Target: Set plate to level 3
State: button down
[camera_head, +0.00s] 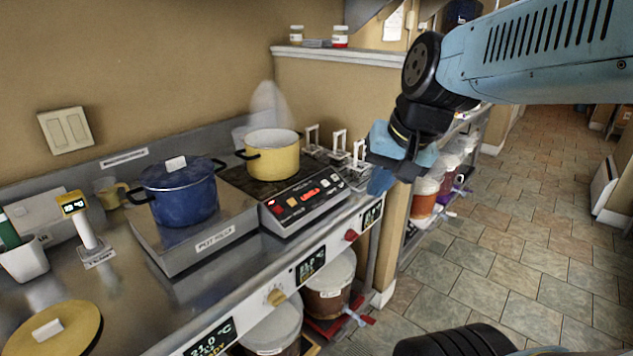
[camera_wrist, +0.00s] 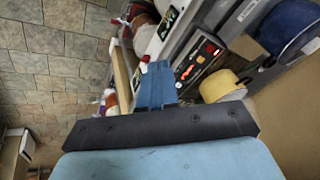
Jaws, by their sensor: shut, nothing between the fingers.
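The black hot plate (camera_head: 293,193) sits on the steel counter with a yellow pot (camera_head: 272,158) on it. Steam rises above the pot. My gripper (camera_head: 380,181) is shut and empty, in the air to the right of the panel and apart from it. In the wrist view the shut blue fingers (camera_wrist: 157,84) point toward the counter edge, with the panel (camera_wrist: 198,57) just right of them and the yellow pot (camera_wrist: 222,86) beyond.
A blue lidded pot (camera_head: 180,193) stands on a steel box (camera_head: 205,240) left of the plate. White clip-like holders (camera_head: 338,142) stand behind the panel's right end. Knobs and displays line the counter front (camera_head: 290,285). Buckets (camera_head: 330,285) sit below. The tiled floor at right is open.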

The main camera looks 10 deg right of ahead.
aim_at(325, 183)
jog(key=w+a+f+m+y, duration=0.2)
jog(key=w+m+y, duration=0.2)
jog(key=w+m, duration=0.35)
jog(key=w+a+f+m+y, duration=0.2)
jog(key=w+a+m+y, duration=0.1)
jog(key=w+m, duration=0.45)
jog(key=w+d+f+m+t, duration=0.3)
jog(key=w+d+m, duration=0.2)
jog(key=w+m, duration=0.3)
jog(key=w+d+f+m+t, duration=0.2)
jog(key=w+d+m+t, duration=0.2)
jog(key=w+m, duration=0.4)
jog(key=shift+w+d+f+m+y, duration=0.25)
jog(key=shift+d+f+m+y, duration=0.25)
jog(key=shift+m, duration=0.5)
jog(key=shift+w+a+f, duration=0.4)
jog(key=shift+w+f, duration=0.15)
jog(key=shift+f, duration=0.7)
jog(key=shift+w+a+f, duration=0.45)
jog(key=shift+w+f, duration=0.15)
jog(key=shift+f, duration=0.65)
jog(key=shift+w+a+f, duration=0.4)
jog(key=shift+w+f, duration=0.15)
jog(key=shift+f, duration=0.7)
jog(key=shift+w+f, duration=0.1)
jog(key=shift+f, duration=0.05)
jog(key=shift+w+a+f, duration=0.1)
jog(key=shift+f, duration=0.05)
